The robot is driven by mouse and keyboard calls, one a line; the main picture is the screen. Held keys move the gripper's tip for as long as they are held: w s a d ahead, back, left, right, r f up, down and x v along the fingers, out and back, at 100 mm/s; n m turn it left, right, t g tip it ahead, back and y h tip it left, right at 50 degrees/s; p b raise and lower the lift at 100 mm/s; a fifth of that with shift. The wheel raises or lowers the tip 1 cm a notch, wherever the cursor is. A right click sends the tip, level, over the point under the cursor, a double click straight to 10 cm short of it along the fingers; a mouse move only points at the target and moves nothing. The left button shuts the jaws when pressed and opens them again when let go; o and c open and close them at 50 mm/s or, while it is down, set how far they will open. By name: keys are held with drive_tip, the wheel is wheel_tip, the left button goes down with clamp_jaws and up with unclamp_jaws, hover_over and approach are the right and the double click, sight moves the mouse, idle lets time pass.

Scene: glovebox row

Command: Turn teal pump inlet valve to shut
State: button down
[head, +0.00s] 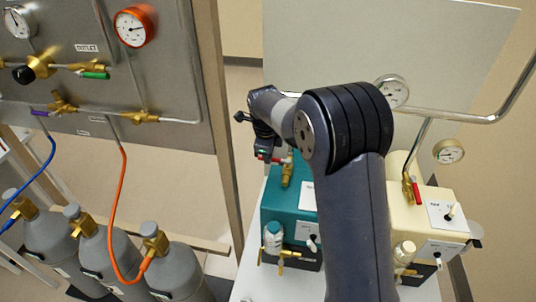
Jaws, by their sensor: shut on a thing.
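The teal pump (285,203) stands on the white bench left of my arm. Its brass inlet valve (287,174) rises from the top. A red valve handle (272,160) sticks out to the left of the valve, roughly crosswise to the upright pipe. My gripper (264,154) is at this handle and shut on it, pointing down. The fingers are small and dark, and they hide part of the handle. My arm covers the right side of the teal pump and the pipe above its valve.
A cream pump (432,205) stands to the right, its red-handled valve (415,190) pointing down along the pipe. Gauges (449,152) and a bent steel pipe (450,117) are near my arm. Left are a gas panel (170,75), an upright post (222,120) and grey cylinders (113,262).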

drive_tip(key=shift+r, duration=0.1)
drive_tip(key=c, duration=1.4)
unclamp_jaws()
drive_tip(key=shift+c, duration=0.2)
wheel_tip(320, 180, up, 10)
drive_tip(key=s+b, duration=0.1)
drive_tip(key=s, duration=0.1)
drive_tip(key=shift+a+r, duration=0.2)
drive_tip(key=shift+r, duration=0.05)
drive_tip(key=shift+f, duration=0.1)
drive_tip(key=f, duration=0.3)
drive_tip(key=w+f, duration=0.1)
drive_tip(key=f, duration=0.3)
drive_tip(key=w+f+p, duration=0.1)
drive_tip(key=f, duration=0.2)
drive_tip(key=shift+d+f, duration=0.25)
drive_tip(key=shift+f, duration=0.05)
drive_tip(key=shift+s, duration=0.1)
drive_tip(key=shift+n, duration=0.3)
